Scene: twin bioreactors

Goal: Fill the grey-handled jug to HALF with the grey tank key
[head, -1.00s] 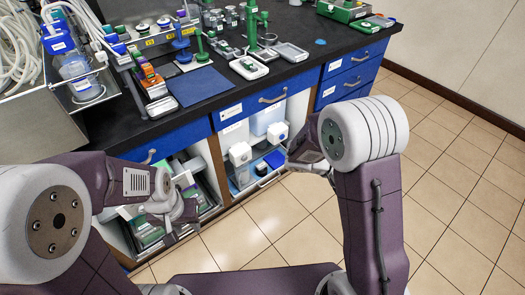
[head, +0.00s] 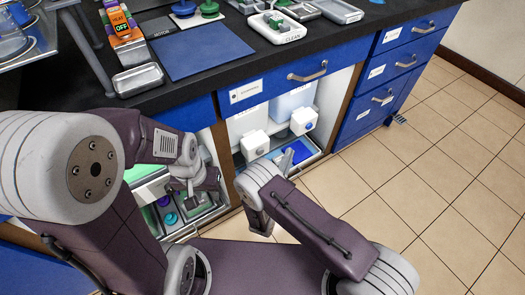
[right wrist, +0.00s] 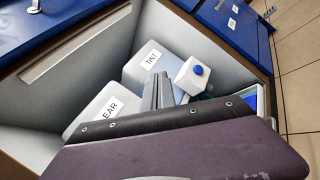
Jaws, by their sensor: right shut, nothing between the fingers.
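Two white tanks stand in the open cabinet. The right wrist view shows them labelled TINT (right wrist: 152,62) and CLEAR (right wrist: 108,108). I cannot make out a grey-handled jug or grey key.
A blue tray (head: 316,156) lies below the taps. The left cabinet section holds a rack of coloured items (head: 170,218). Above are the dark bench with a blue mat (head: 195,52), a CLEAN tray (head: 278,28) and a metal tray (head: 138,80). Tiled floor (head: 430,190) is free at right.

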